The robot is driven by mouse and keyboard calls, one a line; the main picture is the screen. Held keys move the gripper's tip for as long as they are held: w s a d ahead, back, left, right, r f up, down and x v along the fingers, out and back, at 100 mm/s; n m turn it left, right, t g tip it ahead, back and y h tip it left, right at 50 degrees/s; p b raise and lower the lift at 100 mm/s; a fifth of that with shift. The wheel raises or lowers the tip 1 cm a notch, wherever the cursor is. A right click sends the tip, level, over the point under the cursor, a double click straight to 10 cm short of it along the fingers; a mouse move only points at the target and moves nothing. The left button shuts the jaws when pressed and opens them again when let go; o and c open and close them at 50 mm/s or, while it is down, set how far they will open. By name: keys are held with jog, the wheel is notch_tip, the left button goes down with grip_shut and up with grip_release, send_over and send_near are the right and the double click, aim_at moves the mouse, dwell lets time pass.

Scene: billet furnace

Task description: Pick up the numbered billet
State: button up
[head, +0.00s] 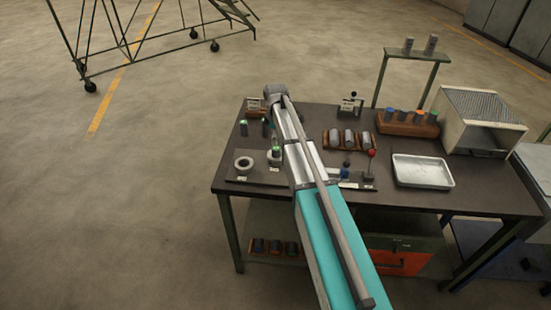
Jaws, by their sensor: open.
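No number is legible on any billet, so I cannot tell which is the numbered one. Dark cylinders with green tops stand at the table's left, one at the far left (243,127) and one beside my arm (265,127). Another green-topped cylinder (276,151) stands at a ring-shaped fixture, close to the arm's left side. Several grey cylinders (348,138) lie in a brown rack in the middle. My arm reaches across the table from the front, its far joint above the back left edge. My gripper does not show; the arm probably hides it.
On the dark table (455,195) are an empty ring (243,164), a silver tray (422,171), a rack of coloured-top cylinders (407,122), a red-knobbed lever (371,158) and a box furnace (481,118). A raised stand (412,53) holds two cylinders.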

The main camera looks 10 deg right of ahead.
aim_at(276, 148)
jog(key=shift+f+b, duration=0.6)
jog(key=shift+f, duration=0.3)
jog(key=shift+f, duration=0.1)
jog(key=shift+f+b, duration=2.5)
jog(key=shift+b, duration=0.1)
grip_shut()
